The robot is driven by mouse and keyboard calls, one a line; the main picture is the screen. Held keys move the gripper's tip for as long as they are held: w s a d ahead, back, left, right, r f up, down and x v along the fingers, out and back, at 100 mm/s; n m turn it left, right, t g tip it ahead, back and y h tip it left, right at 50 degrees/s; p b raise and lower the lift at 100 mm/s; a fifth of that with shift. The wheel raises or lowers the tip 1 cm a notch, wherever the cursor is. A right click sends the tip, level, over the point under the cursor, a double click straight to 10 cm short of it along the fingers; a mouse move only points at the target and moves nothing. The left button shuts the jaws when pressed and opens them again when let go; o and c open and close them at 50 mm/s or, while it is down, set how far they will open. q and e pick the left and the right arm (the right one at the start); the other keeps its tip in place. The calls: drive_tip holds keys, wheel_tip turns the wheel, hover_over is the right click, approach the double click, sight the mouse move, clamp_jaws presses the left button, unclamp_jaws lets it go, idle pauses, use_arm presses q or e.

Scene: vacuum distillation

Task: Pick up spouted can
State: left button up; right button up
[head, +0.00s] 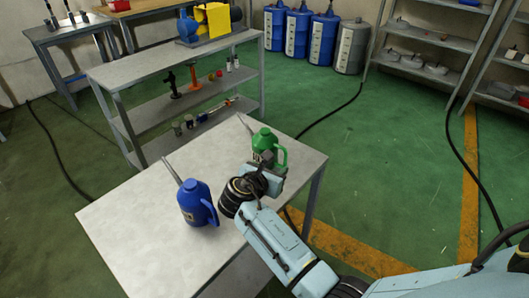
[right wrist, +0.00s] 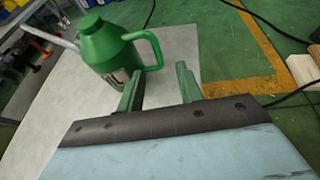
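A green spouted can (head: 264,141) stands upright near the far right edge of the grey table (head: 130,213). It also shows in the right wrist view (right wrist: 101,48), with its loop handle facing my gripper and its spout pointing left. A second spouted can, blue (head: 195,204), stands upright on the same table to the left. My right gripper (head: 270,170) is at the handle side of the green can. In the right wrist view its two fingers (right wrist: 160,72) are apart, with the handle just beyond or between their tips. Nothing is gripped. My left gripper is not in view.
A shelf bench (head: 150,65) behind the table holds a blue and yellow machine (head: 212,22) and small items on its lower shelf. Blue drums (head: 297,32) and metal shelving (head: 430,38) stand at the back. The table's front left is clear.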

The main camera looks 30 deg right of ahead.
sight(285, 160)
drive_tip(key=x, duration=0.3)
drive_tip(key=shift+w+d+f+b, duration=0.15)
drive_tip(key=shift+b, duration=0.15)
drive_tip(key=shift+w+d+f, duration=0.1)
drive_tip(key=shift+d, duration=0.05)
drive_tip(key=b+x, duration=0.1)
drive_tip(key=x, duration=0.3)
drive_tip(key=shift+w+d+f+b, duration=0.15)
drive_tip(key=shift+w+b, duration=0.05)
drive_tip(key=shift+b, duration=0.2)
drive_tip(key=shift+w+d, duration=0.15)
drive_tip(key=shift+c, duration=0.6)
clamp_jaws()
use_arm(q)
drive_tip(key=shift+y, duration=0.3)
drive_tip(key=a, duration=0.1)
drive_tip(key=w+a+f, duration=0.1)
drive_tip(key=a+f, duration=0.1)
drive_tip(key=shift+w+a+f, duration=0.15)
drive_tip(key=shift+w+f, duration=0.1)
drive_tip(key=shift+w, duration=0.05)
